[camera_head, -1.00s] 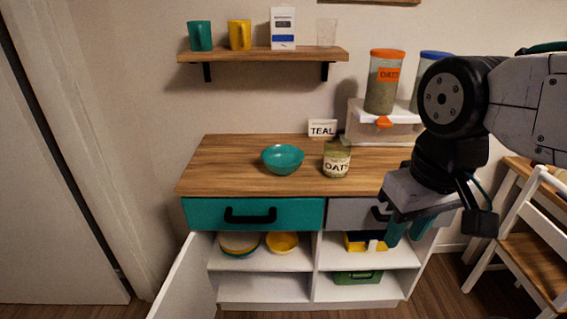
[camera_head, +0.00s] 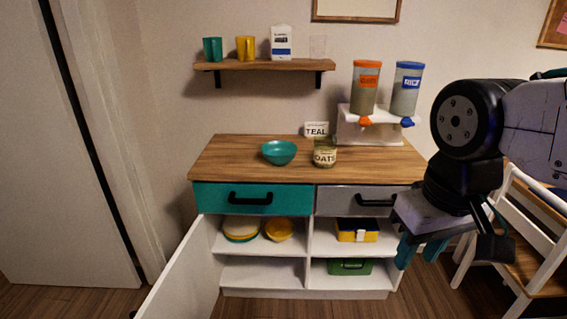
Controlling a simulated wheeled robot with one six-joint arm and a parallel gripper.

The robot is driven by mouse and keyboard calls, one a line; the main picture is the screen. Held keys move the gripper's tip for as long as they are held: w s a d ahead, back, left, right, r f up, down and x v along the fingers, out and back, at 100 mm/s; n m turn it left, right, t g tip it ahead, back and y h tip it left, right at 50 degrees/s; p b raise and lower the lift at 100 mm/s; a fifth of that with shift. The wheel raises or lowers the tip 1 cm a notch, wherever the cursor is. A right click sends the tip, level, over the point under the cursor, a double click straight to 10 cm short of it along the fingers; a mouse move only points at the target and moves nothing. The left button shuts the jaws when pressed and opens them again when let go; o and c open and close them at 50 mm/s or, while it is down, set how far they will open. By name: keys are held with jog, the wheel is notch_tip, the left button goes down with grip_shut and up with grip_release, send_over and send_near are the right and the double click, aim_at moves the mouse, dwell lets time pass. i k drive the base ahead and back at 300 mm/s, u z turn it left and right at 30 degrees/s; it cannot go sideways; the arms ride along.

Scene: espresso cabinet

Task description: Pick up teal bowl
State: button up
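The teal bowl (camera_head: 279,152) sits upright on the wooden cabinet top (camera_head: 228,160), left of the oats jar. It looks empty. My gripper (camera_head: 421,252) hangs at the right, pointing down, in front of the cabinet's right side and well away from the bowl. Its teal fingertips show below the grey palm with a small gap between them, and nothing is held.
The oats jar (camera_head: 325,153) stands close right of the bowl, with a TEAL sign (camera_head: 316,129) behind. A dispenser stand (camera_head: 370,132) is at the back right. The left cabinet door (camera_head: 183,278) is swung open. A white chair (camera_head: 520,225) stands at the right.

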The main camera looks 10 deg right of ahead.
aim_at(278, 154)
jog(key=z, duration=0.35)
jog(key=i, duration=1.35)
jog(key=u, duration=0.45)
